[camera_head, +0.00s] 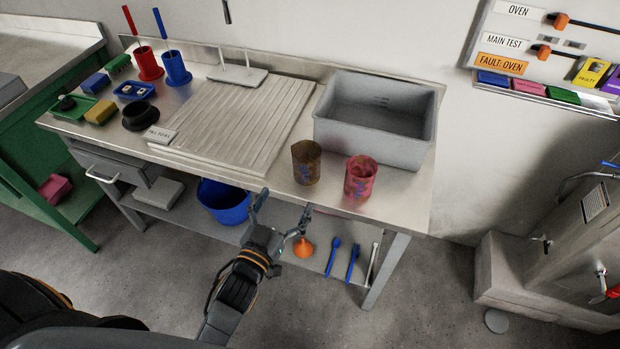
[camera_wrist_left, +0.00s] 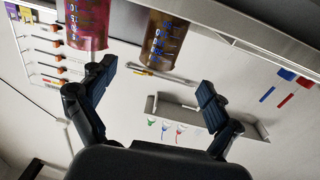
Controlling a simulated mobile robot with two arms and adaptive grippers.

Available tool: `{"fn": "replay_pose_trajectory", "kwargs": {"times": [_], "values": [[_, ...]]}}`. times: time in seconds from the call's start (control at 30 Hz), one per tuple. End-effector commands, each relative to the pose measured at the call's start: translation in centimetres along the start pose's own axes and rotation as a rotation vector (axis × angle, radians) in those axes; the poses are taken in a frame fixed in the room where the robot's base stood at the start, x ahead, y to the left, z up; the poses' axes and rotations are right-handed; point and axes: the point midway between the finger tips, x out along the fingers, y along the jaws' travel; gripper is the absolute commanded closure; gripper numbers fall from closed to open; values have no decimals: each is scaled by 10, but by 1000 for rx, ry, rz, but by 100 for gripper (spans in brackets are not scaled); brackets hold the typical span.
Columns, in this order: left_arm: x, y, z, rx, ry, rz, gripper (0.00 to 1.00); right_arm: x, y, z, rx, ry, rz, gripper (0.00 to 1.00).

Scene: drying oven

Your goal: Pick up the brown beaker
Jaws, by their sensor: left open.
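The brown beaker (camera_head: 306,163) stands upright near the front edge of the steel bench, in front of the grey basin. It also shows in the left wrist view (camera_wrist_left: 164,42), at the top and between my open fingers, beyond the fingertips. A red beaker (camera_head: 360,178) stands just right of it, and shows in the left wrist view (camera_wrist_left: 87,24) near one finger. My left gripper (camera_head: 282,210) is open and empty, in front of the bench edge and short of the brown beaker. My right gripper is not in view.
The steel bench (camera_head: 420,190) carries a grey basin (camera_head: 375,150) behind the beakers and a ribbed board (camera_head: 240,120) to their left. A blue bucket (camera_head: 222,203) and an orange funnel-like item (camera_head: 303,249) are on the lower shelf.

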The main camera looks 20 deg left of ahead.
Motion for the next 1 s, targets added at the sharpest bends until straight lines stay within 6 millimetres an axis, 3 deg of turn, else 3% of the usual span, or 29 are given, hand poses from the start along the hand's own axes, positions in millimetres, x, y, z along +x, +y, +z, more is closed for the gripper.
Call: {"fn": "replay_pose_trajectory", "kwargs": {"times": [0.13,0.27,0.67,0.8,1.0], "values": [[31,0,-2,-1,2,0,10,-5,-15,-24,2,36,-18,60],[56,0,-2,0,1,1,10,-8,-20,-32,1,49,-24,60],[96,-1,-3,0,-1,0,10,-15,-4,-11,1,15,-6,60],[118,-1,-2,-1,-2,0,10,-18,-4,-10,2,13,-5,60],[129,-1,0,-2,-4,0,10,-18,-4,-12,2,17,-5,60]]}}
